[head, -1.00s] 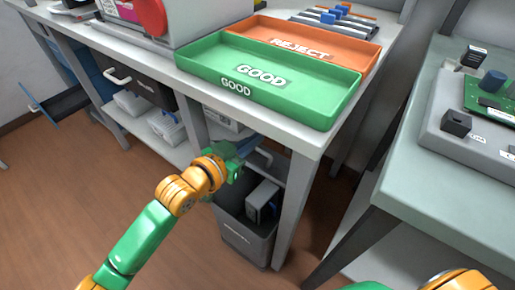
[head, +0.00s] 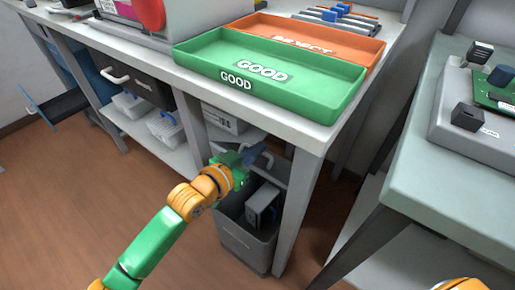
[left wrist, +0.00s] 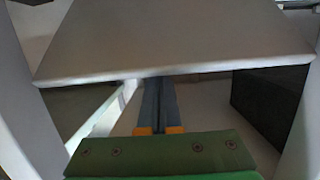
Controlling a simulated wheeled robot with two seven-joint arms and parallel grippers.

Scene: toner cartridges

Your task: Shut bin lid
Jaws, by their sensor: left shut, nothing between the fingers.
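The grey bin (head: 243,240) stands on the floor under the bench, with its top open and a grey and dark cartridge-like object (head: 262,204) inside. The lid (head: 284,172) appears raised behind the opening, with a light handle-like bar near it; my left gripper partly hides it. My left gripper (head: 255,154) is shut and empty, above the bin's opening and in front of the lid. In the left wrist view its closed fingers (left wrist: 158,100) point toward the edge of a pale flat panel, perhaps the lid; contact cannot be told. My right gripper is out of view.
The bench holds a green GOOD tray (head: 215,57) and an orange REJECT tray (head: 362,50) above the bin. A bench leg (head: 294,215) stands close right of the bin. An open drawer (head: 60,105) is at far left. The floor in front is clear.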

